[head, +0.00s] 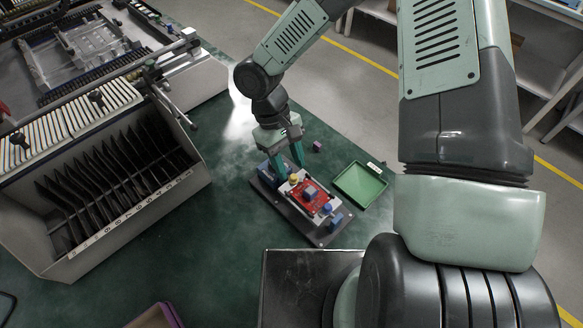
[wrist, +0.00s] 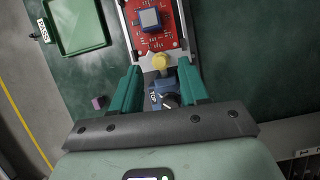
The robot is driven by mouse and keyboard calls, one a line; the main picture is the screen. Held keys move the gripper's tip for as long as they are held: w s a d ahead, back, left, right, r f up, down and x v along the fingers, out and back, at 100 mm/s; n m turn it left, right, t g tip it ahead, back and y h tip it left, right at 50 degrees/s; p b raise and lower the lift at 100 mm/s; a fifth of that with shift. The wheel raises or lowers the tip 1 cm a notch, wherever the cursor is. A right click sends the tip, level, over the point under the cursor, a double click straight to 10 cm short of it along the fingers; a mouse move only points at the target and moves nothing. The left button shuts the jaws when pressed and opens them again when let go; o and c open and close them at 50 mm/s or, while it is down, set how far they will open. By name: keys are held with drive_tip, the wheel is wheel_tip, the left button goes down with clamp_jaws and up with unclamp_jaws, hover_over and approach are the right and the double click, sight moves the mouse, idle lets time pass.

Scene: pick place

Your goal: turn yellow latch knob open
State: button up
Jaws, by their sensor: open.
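The yellow latch knob (wrist: 160,61) shows in the wrist view at the near end of the red circuit board (wrist: 172,38). In the head view the knob (head: 294,178) is small, at the board's upper left. My gripper (wrist: 162,78) is open, with a green finger on each side, and the knob lies just beyond the fingertips, roughly midway between them. In the head view my gripper (head: 288,168) is over the fixture's back end. Contact with the knob cannot be made out. A blue block-like part (wrist: 160,92) of the fixture lies between the fingers.
The board sits on a dark fixture plate (head: 317,236). A green tray (head: 360,184) lies to its right, with a small purple cube (head: 317,146) behind. A large slotted rack (head: 50,262) stands at the left. Green table surface is clear between rack and fixture.

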sight(296, 178)
drive_tip(key=shift+x, duration=1.2)
clamp_jaws()
drive_tip(key=n+t+h, duration=0.1)
drive_tip(key=n, duration=0.2)
drive_tip(key=shift+a+n, duration=0.1)
drive_tip(key=shift+n, duration=0.2)
drive_tip(key=shift+s+n+t+h, duration=0.15)
drive_tip(key=shift+n+t, duration=0.2)
drive_tip(key=shift+n, duration=0.6)
drive_tip(key=shift+n+t+h, duration=0.15)
drive_tip(key=shift+n+t, duration=0.2)
drive_tip(key=shift+n, duration=0.9)
